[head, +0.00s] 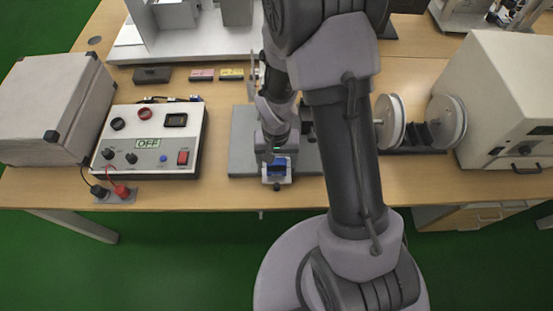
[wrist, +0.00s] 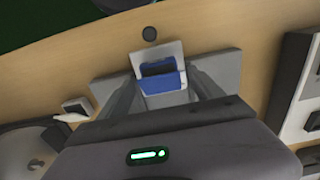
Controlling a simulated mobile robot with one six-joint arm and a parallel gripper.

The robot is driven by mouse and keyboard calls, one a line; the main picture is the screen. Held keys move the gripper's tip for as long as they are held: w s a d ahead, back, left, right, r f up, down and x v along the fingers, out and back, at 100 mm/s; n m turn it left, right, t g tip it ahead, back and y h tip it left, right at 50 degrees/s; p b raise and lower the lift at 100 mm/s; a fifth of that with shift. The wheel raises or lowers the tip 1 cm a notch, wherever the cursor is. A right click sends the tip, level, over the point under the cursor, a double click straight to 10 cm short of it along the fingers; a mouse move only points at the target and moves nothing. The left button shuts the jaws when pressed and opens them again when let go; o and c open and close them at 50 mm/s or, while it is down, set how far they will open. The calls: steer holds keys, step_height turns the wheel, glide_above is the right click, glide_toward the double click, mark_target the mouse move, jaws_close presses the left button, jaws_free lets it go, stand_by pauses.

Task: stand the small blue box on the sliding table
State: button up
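The small blue box (head: 277,168) is at the white sliding table (head: 277,181), at the front of the grey base plate. My gripper (head: 276,158) is right above and behind it in the head view, pointing down. In the wrist view the blue box (wrist: 166,84) shows a dark upper part and sits between my two fingers (wrist: 163,80), one along each side with no visible gap. The white sliding table (wrist: 172,50) shows just beyond the box. Whether the box's underside touches it is hidden.
A control unit (head: 150,140) with an OFF display and a grey box (head: 55,105) stand on the left. White spools (head: 391,122) and a large beige machine (head: 510,95) stand on the right. The wooden table's front edge is close to the sliding table.

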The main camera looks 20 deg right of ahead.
step_height(320, 180, up, 24)
steer(key=s+t+p, duration=0.1)
steer(key=t+p, duration=0.1)
steer(key=p, duration=0.4)
steer(key=s+a+r+t+y, duration=0.2)
steer(key=s+a+r+t, duration=0.1)
steer(key=s+r, duration=0.8)
steer(key=shift+s+a+r+m+t, duration=0.4)
steer(key=shift+a+r, duration=0.05)
steer(key=shift+r, duration=0.4)
step_height(320, 180, down, 7)
steer(key=b, duration=0.7)
